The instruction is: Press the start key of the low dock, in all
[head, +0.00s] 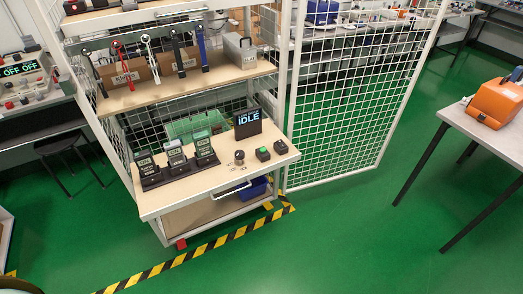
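On the light-topped bench (215,181) stands a black dock (180,177) holding three upright handheld testers with small lit screens: left (147,167), middle (176,156) and right (205,150). Behind them a black display (248,123) reads "IDLE". To the dock's right are a black knob (239,156), a small black box with a green top (262,153) and another small dark box (281,147). Which one is the start key cannot be read at this size. Neither of my grippers is in view, and nothing touches the boxes.
A white mesh panel (350,90) stands to the right. Yellow-black tape (208,246) edges the green floor. A table with an orange machine (496,102) is far right.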

